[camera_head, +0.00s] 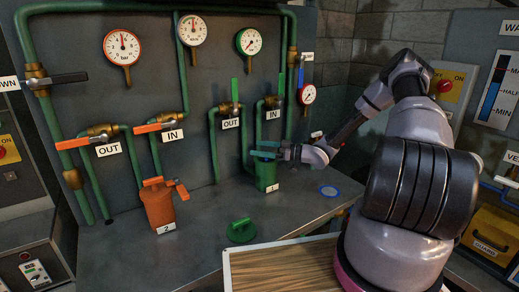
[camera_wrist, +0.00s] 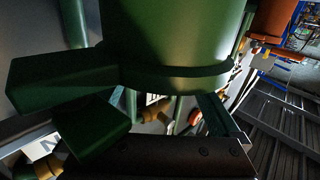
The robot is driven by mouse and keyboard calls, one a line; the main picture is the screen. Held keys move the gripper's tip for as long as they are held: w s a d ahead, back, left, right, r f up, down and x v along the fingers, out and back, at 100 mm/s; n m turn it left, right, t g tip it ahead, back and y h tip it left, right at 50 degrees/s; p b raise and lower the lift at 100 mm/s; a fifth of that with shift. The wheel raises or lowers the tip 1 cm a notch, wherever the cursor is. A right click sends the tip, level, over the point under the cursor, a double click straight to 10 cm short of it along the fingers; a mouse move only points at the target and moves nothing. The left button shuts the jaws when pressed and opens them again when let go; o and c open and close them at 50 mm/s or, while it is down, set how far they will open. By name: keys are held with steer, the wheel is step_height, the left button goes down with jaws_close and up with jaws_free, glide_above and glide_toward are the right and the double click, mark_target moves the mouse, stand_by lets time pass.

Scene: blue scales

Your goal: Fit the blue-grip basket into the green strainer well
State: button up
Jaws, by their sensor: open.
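The green strainer well (camera_head: 266,176), labelled 1, stands upright on the grey bench. In the wrist view a large green cylinder (camera_wrist: 185,40), apparently the well, fills the top, with a blocky green part at its left. My gripper (camera_head: 268,151) is open at the well's top and reaches in from the right. I cannot tell whether its fingers touch the well. I cannot clearly make out the blue-grip basket.
A green lid-like piece with a handle (camera_head: 241,231) lies on the bench in front. An orange strainer (camera_head: 160,205), labelled 2, stands left. Green pipes with valves and gauges (camera_head: 249,41) rise behind. A wooden-topped tray (camera_head: 282,270) is at the front. The bench between the strainers is clear.

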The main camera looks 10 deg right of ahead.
steer(key=v, duration=1)
steer(key=shift+d, duration=0.2)
steer(key=shift+s, duration=0.1)
